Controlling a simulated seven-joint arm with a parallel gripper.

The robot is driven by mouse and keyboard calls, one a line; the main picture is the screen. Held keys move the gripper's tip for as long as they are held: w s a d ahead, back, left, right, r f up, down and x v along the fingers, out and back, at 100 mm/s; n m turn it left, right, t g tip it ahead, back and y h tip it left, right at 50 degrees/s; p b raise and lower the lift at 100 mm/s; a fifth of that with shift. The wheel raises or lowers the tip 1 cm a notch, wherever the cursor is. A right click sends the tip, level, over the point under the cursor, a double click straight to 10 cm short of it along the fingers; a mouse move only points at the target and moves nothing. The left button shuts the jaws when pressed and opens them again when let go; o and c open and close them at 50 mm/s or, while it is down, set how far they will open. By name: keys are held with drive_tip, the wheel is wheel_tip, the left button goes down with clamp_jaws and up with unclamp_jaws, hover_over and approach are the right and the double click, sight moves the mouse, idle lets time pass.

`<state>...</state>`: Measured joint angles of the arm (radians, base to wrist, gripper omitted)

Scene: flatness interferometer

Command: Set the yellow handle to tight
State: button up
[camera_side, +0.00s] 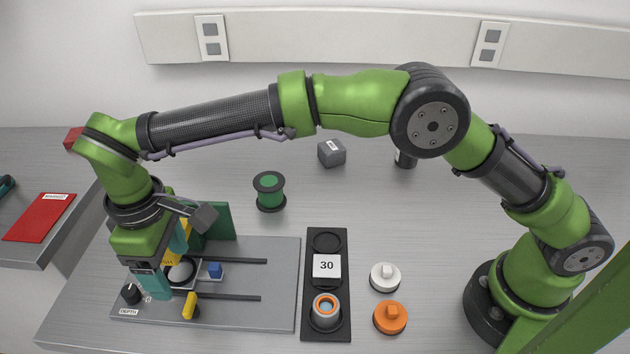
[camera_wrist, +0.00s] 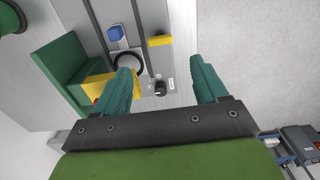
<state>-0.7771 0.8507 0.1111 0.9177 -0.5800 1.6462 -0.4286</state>
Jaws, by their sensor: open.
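The yellow handle (camera_side: 190,306) is a short bar at the front of the grey plate (camera_side: 270,310), beside the near end of a dark rail. It also shows in the wrist view (camera_wrist: 160,41), lying crosswise to the rails. I cannot read any tight mark. My gripper (camera_side: 167,268) has teal fingers and hangs over the left part of the plate. In the wrist view my gripper (camera_wrist: 160,68) is open, with nothing held between its fingers. The handle appears beyond the fingertips, apart from them. A black knob (camera_wrist: 160,88) shows between the fingers.
The plate bears a blue block (camera_side: 215,270), a round lens-like disc (camera_side: 181,272), a yellow block (camera_wrist: 97,87) and a green upright (camera_side: 217,222). A dark tray (camera_side: 312,275) holds a ringed cup (camera_side: 326,311). White (camera_side: 385,277) and orange (camera_side: 390,317) knobbed discs stand right of it.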

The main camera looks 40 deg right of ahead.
wheel_tip(320, 180, up, 7)
idle(0.3)
drive_tip(key=s+d+r+m+t+y, duration=0.1)
drive_tip(key=d+m, duration=0.2)
drive_tip(key=d, duration=0.6)
drive_tip(key=s+d+r+m+t+y, duration=0.1)
drive_tip(key=d+r+m, duration=0.15)
drive_tip(key=d, duration=0.75)
drive_tip(key=s+d+m+t, duration=0.2)
drive_tip(key=s+d+m, duration=0.2)
drive_tip(key=d, duration=0.5)
drive_tip(key=s+d+m+t, duration=0.3)
drive_tip(key=s+d+m, duration=0.1)
drive_tip(key=s+d, duration=0.4)
drive_tip(key=shift+s+d+r, duration=0.15)
drive_tip(key=shift+d, duration=0.9)
